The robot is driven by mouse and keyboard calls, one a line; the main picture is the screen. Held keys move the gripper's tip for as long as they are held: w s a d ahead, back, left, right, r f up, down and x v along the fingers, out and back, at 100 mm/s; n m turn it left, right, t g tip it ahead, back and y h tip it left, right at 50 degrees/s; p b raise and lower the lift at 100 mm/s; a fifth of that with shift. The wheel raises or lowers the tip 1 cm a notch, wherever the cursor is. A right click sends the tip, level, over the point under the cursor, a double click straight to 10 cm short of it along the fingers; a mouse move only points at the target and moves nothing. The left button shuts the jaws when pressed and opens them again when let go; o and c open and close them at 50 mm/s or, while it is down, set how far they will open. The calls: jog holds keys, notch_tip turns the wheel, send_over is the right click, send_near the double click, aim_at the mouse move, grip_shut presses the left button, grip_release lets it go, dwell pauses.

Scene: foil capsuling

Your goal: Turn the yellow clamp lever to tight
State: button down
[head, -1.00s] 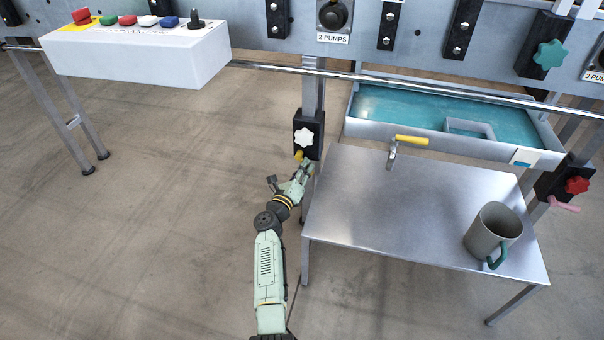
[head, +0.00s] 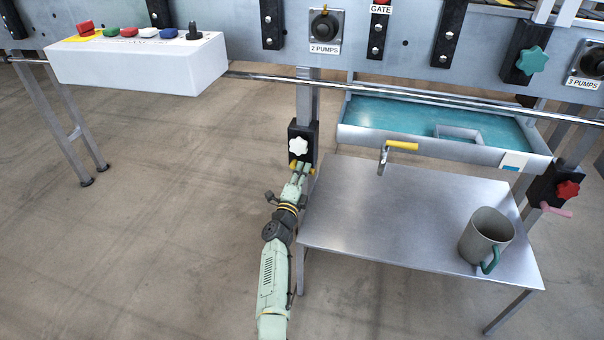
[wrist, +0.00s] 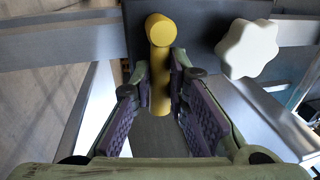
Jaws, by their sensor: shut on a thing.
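The yellow clamp lever (wrist: 161,60) shows in the wrist view as a rod with a round end, between the two purple-padded fingers of my gripper (wrist: 162,84). The gripper is shut on it. The lever belongs to a black clamp block (head: 310,130) on a grey leg below the machine. A white star knob (head: 298,147) is on the block, and shows right of the lever in the wrist view (wrist: 248,49). In the head view my gripper (head: 303,170) covers most of the lever; only small yellow bits show beside the fingers.
A steel table (head: 370,215) stands close right of my arm, with a grey mug (head: 485,238) on it. A teal basin (head: 400,115) lies behind.

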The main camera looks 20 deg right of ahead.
jog(key=shift+r+n, duration=0.15)
jog(key=shift+n, duration=0.45)
jog(key=c, duration=1.6)
grip_release()
jog(key=shift+o, duration=0.2)
